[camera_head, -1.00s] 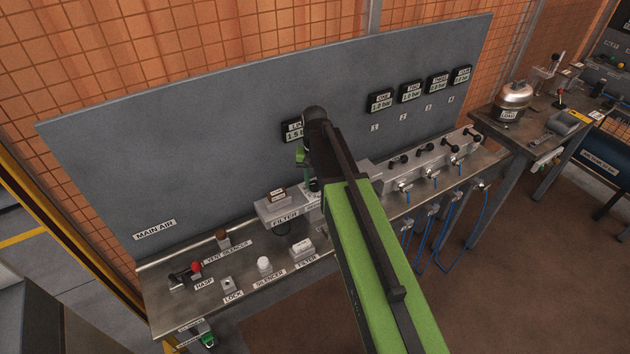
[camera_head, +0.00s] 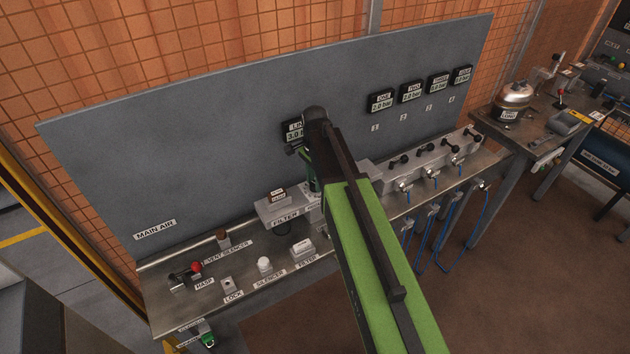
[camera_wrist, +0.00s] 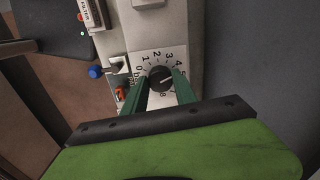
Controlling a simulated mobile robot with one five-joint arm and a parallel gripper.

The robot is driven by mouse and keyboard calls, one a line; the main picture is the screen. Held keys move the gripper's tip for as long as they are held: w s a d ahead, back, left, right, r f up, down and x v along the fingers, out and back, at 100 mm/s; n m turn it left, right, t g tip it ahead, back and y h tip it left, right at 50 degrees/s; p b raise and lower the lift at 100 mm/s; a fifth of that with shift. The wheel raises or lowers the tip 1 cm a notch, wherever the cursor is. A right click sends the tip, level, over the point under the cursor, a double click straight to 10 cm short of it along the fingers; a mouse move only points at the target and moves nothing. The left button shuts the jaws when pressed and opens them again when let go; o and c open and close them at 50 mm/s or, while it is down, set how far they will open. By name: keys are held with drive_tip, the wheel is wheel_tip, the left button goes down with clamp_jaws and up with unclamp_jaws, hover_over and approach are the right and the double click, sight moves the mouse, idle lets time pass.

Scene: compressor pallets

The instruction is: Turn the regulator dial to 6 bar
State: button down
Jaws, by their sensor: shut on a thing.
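The regulator dial (camera_wrist: 160,75) is a round black knob on a white plate (camera_wrist: 147,57) with numbers around it. In the wrist view, the green fingers of my gripper (camera_wrist: 161,86) are shut on the knob from both sides. The knob has a light mark, and I cannot tell which number it points to. Some numbers are hidden by the fingers. In the head view, my arm hides the dial. The line gauge (camera_head: 292,131) behind my arm reads about 3.0, partly covered.
Several gauges (camera_head: 411,91) hang on the grey panel (camera_head: 220,130) to the right. Black-handled valves (camera_head: 425,150) line the bench below them. The filter block (camera_head: 272,209) stands just left of my arm.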

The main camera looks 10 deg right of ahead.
drive_tip(key=m, duration=0.5)
drive_tip(key=shift+m, duration=2.4)
drive_tip(key=c, duration=1)
unclamp_jaws()
drive_tip(key=shift+w, duration=0.1)
wheel_tip(320, 180, up, 17)
drive_tip(key=p, duration=1.7)
drive_tip(key=shift+r, duration=0.2)
